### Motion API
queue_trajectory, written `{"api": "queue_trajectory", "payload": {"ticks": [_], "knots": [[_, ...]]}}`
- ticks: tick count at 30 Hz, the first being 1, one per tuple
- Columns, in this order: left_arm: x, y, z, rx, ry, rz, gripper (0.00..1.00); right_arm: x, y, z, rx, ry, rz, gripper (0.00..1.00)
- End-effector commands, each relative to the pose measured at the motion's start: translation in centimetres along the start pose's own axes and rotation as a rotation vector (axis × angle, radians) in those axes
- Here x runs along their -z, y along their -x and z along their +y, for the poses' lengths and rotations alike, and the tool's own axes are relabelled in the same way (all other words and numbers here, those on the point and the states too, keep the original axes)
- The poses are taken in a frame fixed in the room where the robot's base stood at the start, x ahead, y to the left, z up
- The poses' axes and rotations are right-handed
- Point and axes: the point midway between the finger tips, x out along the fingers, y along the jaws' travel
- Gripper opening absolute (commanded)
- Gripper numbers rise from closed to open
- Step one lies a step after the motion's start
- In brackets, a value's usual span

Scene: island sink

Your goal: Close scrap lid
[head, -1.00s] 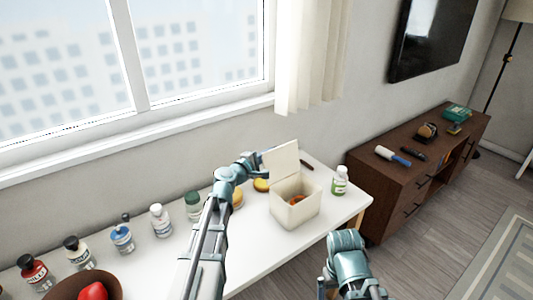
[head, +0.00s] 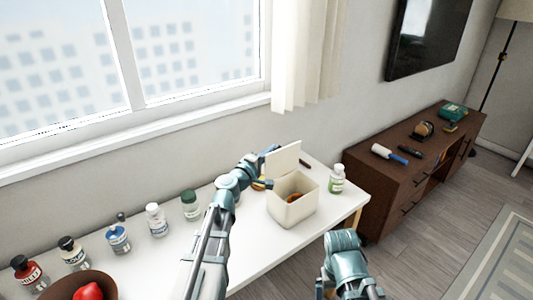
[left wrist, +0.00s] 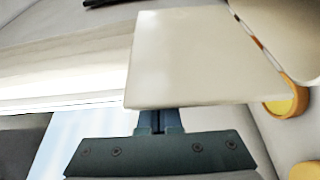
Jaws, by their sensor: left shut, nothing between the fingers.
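The scrap bin (head: 290,212) is a cream box on the white counter, with orange-brown scraps inside. Its lid (head: 284,160) stands raised at the back left, so the bin is open. My left gripper (head: 259,163) is shut and empty, behind the left side of the lid. In the left wrist view the lid (left wrist: 195,60) is a large pale panel, and the shut fingers (left wrist: 158,122) reach its near edge. Their tips are partly hidden by it; contact is hard to tell. My right arm shows at the bottom of the head view, but its gripper does not.
A green-labelled jar (head: 337,180) stands right of the bin. Several bottles and jars line the counter to the left, with a brown bowl (head: 60,289) holding something red. A yellow round object (left wrist: 290,104) lies near the lid. A wooden cabinet (head: 400,190) stands beyond.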

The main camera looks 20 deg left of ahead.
Motion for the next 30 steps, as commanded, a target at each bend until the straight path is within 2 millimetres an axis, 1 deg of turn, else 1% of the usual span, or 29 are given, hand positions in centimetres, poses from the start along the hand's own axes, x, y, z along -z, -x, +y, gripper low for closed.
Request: {"api": "queue_trajectory", "payload": {"ticks": [1, 7, 16, 23, 30], "knots": [[-0.6, 0.3, -0.1, -0.017, -0.040, -0.001, 0.00, 0.0, -0.5, -0.1, 0.000, 0.000, 0.000, 1.00], [-2.4, 1.0, 0.3, -0.087, -0.215, -0.002, 0.00, 0.1, -1.7, -0.2, 0.000, 0.000, 0.000, 1.00], [-5.1, 2.1, 0.2, -0.192, -0.481, -0.002, 0.00, 0.2, -4.0, -0.4, 0.000, 0.001, 0.000, 1.00], [-6.8, 2.8, -0.4, -0.272, -0.685, -0.001, 0.00, 0.3, -6.0, -0.6, 0.000, 0.001, 0.000, 1.00], [-8.5, 3.4, -1.5, -0.355, -0.899, -0.002, 0.00, 0.5, -8.3, -0.8, 0.000, 0.000, 0.000, 1.00]]}}
